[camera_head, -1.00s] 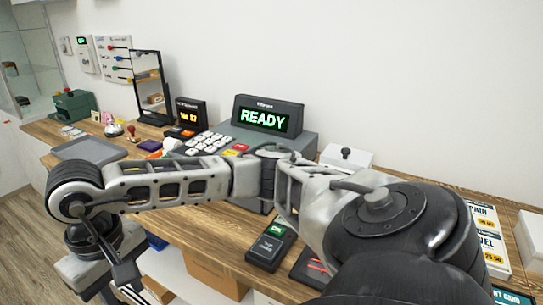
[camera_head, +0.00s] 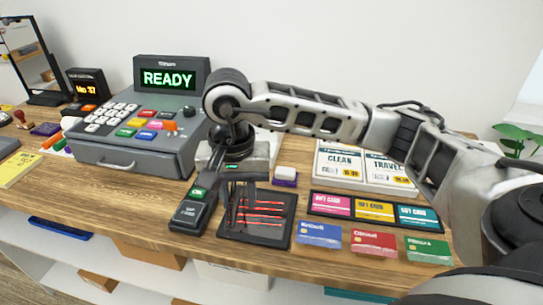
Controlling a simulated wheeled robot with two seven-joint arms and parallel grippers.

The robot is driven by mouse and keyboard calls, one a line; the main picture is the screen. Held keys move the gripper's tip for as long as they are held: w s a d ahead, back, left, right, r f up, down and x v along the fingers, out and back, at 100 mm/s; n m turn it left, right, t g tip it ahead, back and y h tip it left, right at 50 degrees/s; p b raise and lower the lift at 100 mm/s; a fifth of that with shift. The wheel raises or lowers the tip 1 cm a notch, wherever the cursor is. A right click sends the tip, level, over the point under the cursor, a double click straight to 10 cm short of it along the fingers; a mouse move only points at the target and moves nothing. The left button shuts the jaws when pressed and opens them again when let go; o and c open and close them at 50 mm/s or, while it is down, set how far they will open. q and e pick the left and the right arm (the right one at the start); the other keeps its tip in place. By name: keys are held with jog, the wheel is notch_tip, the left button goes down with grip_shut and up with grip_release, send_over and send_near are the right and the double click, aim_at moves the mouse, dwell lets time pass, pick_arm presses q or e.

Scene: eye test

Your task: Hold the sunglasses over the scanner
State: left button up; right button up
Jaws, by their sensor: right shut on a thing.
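The scanner (camera_head: 270,232) is a flat black pad with glowing red lines on the counter, right of a card terminal. My right arm comes in from the right, and its gripper (camera_head: 229,192) points down at the scanner's left part, close to the terminal. It is shut on a thin dark thing, which I take to be the sunglasses (camera_head: 238,205). Their outline blends with the black fingers and pad, so I cannot tell their pose or exact height above the scanner. My left gripper is out of view.
The card terminal (camera_head: 191,211) stands close left of the scanner. The cash register (camera_head: 150,158), reading READY, is behind it. Gift cards (camera_head: 374,211) and coloured bank cards (camera_head: 372,244) lie to the right. The counter's front edge is near.

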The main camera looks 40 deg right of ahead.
jog(key=m, duration=0.2)
jog(key=d+m, duration=0.1)
jog(key=m, duration=0.3)
jog(key=shift+w+d+r+m, duration=0.25)
jog(key=shift+w+r+m, duration=0.05)
jog(key=shift+r+m, duration=0.1)
jog(key=m, duration=0.2)
jog(key=d+m, duration=0.1)
jog(key=m, duration=0.3)
jog(key=shift+w+d+r+m, duration=0.15)
jog(key=shift+w+r+m, duration=0.05)
jog(key=shift+r+m, duration=0.1)
jog(key=d+f+m+b, duration=0.1)
jog(key=m, duration=0.4)
jog(key=d+f+m+b, duration=0.1)
jog(key=m+b, duration=0.1)
jog(key=m, duration=0.3)
jog(key=d+f+m+b, duration=0.1)
jog(key=m, duration=0.5)
jog(key=shift+w+f, duration=0.35)
jog(key=shift+w, duration=0.05)
jog(key=shift+f+b, duration=0.65)
jog(key=shift+f, duration=0.1)
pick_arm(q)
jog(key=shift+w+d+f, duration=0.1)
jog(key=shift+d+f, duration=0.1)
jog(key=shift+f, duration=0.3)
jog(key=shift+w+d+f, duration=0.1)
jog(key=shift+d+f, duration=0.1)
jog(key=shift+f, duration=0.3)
